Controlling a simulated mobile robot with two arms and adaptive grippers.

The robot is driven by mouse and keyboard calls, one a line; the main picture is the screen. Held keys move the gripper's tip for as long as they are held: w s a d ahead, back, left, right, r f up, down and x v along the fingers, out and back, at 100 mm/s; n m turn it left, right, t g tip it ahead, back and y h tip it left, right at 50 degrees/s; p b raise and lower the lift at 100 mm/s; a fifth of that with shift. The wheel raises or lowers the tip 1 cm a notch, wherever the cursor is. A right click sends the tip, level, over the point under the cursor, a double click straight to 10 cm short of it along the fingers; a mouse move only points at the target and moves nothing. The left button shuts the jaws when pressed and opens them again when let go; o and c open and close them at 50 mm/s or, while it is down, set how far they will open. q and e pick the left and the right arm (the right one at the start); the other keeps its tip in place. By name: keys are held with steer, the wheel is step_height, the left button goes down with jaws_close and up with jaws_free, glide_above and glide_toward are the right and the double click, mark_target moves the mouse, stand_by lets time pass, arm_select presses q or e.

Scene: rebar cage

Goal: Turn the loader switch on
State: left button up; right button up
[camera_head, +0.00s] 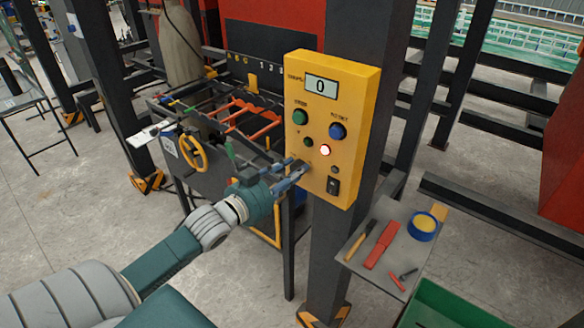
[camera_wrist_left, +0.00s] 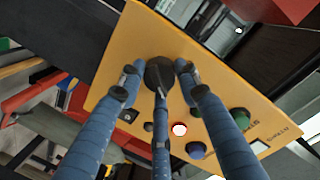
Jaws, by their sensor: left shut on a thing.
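A yellow control box (camera_head: 352,100) is on a dark post. My left gripper (camera_head: 299,170) is at the lower left of its face. In the left wrist view, my left gripper (camera_wrist_left: 160,80) has its blue fingers around a dark round switch knob (camera_wrist_left: 158,70) and is shut on it. The fingers hide part of the knob, and its turn position cannot be told. A lit white-red lamp (camera_head: 325,150) is beside it; it also shows in the left wrist view (camera_wrist_left: 179,129). The display (camera_head: 320,86) reads 0. My right gripper is not in view.
The box also has a green button (camera_head: 300,117), a blue button (camera_head: 337,131) and a black rocker (camera_head: 333,186). A grey shelf (camera_head: 365,275) below right holds tools and a blue tape roll (camera_head: 423,226). A bench with a yellow handwheel (camera_head: 193,153) stands behind my arm.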

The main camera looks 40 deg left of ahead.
arm_select(q)
steer(key=shift+w+r+m, duration=0.1)
steer(key=shift+r+m, duration=0.4)
steer(key=shift+m, duration=0.1)
steer(key=shift+p, duration=0.3)
steer(key=o, duration=1.2)
steer(key=shift+c, duration=0.2)
steer(key=shift+d+f, duration=0.1)
steer(key=shift+f, duration=0.15)
steer(key=s+r, duration=0.1)
steer(key=s, duration=1.1)
steer(key=shift+a+r, duration=0.2)
steer(key=shift+r, duration=0.05)
